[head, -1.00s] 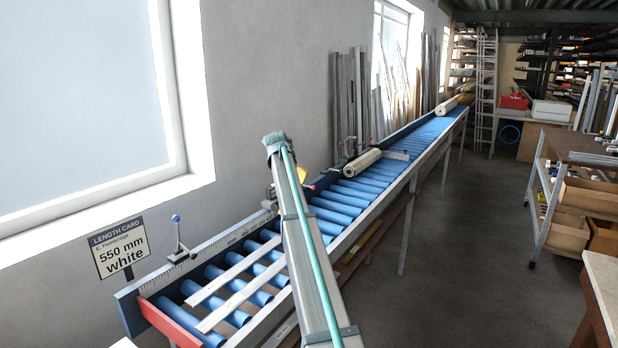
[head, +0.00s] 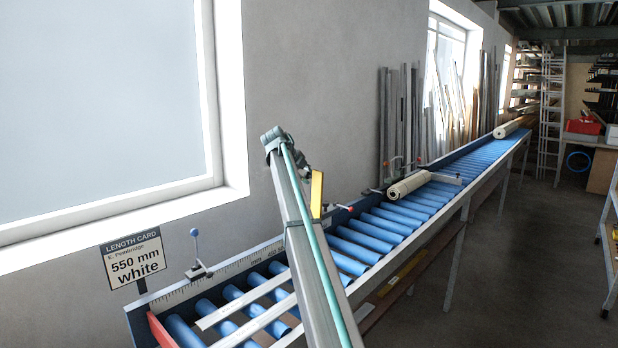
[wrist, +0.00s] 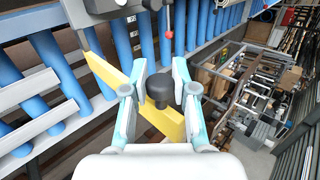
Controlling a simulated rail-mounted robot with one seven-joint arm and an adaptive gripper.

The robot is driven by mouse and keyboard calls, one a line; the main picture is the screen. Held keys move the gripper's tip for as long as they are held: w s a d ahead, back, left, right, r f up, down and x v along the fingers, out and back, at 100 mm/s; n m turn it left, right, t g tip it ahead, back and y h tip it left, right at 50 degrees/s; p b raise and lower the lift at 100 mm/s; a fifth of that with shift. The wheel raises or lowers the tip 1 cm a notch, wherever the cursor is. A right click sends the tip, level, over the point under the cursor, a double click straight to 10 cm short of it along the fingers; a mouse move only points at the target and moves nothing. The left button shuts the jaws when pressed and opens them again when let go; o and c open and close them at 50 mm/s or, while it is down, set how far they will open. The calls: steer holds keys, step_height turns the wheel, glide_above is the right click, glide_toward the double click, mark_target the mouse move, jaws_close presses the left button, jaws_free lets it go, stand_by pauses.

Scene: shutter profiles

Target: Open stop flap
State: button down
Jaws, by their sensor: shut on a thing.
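The yellow stop flap (wrist: 108,68) crosses the wrist view diagonally below the rail. It also shows in the head view (head: 317,194), standing upright beside my arm. A black knob (wrist: 160,88) sits at the flap. My gripper (wrist: 160,92) is shut on this knob, one finger at each side of it. In the head view my arm hides the gripper and the knob. A lever with a red ball (wrist: 191,35) is above the gripper in the wrist view.
The blue roller conveyor (head: 365,238) runs away along the wall, with white profiles (head: 243,299) at its near end. A length card (head: 134,260) reads 550 mm white. A lever with a blue ball (head: 195,234) and a cream roll (head: 409,186) are on the bench.

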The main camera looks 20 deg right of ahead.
steer(key=c, duration=0.9)
jaws_free()
steer(key=v, duration=1.2)
